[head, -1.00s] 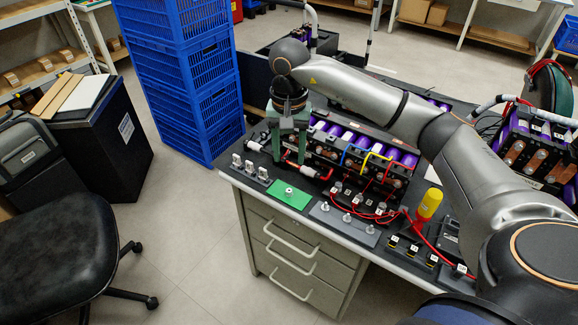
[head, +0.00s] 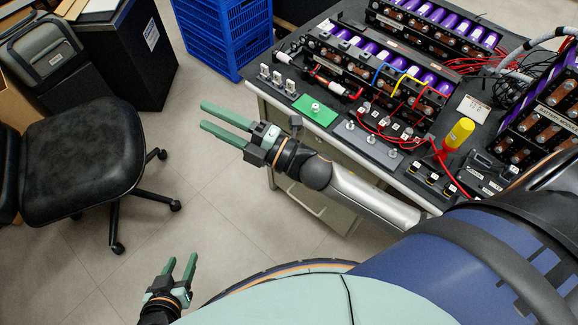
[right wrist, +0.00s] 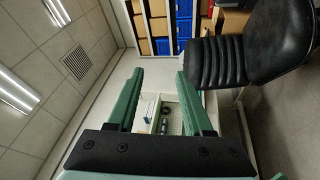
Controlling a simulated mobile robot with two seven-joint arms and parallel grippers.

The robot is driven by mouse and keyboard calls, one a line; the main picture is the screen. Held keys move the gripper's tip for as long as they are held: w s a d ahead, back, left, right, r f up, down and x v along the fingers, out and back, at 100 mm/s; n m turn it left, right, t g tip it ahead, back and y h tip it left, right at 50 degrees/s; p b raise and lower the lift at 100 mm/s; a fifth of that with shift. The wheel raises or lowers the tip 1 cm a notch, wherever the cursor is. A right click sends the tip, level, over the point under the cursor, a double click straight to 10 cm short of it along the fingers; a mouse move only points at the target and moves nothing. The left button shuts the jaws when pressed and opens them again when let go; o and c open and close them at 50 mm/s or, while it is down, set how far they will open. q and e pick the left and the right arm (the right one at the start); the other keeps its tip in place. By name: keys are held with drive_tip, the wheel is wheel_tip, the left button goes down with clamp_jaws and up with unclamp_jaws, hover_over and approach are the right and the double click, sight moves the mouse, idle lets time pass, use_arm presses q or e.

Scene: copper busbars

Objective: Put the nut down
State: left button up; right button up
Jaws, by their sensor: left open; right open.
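A small silver nut (head: 315,108) sits on the green mat (head: 322,117) near the front left edge of the workbench. My right gripper (head: 202,115) is open and empty over the floor, left of the bench and clear of the nut. In the right wrist view its two green fingers (right wrist: 160,76) are apart with nothing between them. My left gripper (head: 181,260) is open and empty low at the picture's bottom left, far from the bench.
Several white-labelled parts (head: 277,77) stand left of the mat. A grey strip with studs (head: 368,138) lies right of it. Battery modules with purple cells (head: 372,58) and red cables fill the bench behind. A yellow-handled tool (head: 460,132) stands at right. A black chair (head: 82,160) stands at left.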

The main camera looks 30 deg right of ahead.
drive_tip(key=s+d+f+m+g+h, duration=0.2)
drive_tip(key=s+f+m+h, duration=0.1)
drive_tip(key=s+f+m, duration=0.2)
drive_tip(key=s+d+f+m+g+h, duration=0.2)
drive_tip(key=s+f+m, duration=0.3)
drive_tip(key=f+m, duration=0.4)
drive_tip(key=s+d+f+m+g+h, duration=0.2)
drive_tip(key=s+d+f+m+h, duration=0.1)
drive_tip(key=f+m, duration=0.4)
drive_tip(key=shift+s+d+f+g+h, duration=0.4)
drive_tip(key=shift+s+f+h, duration=0.4)
drive_tip(key=shift+s+f, duration=0.2)
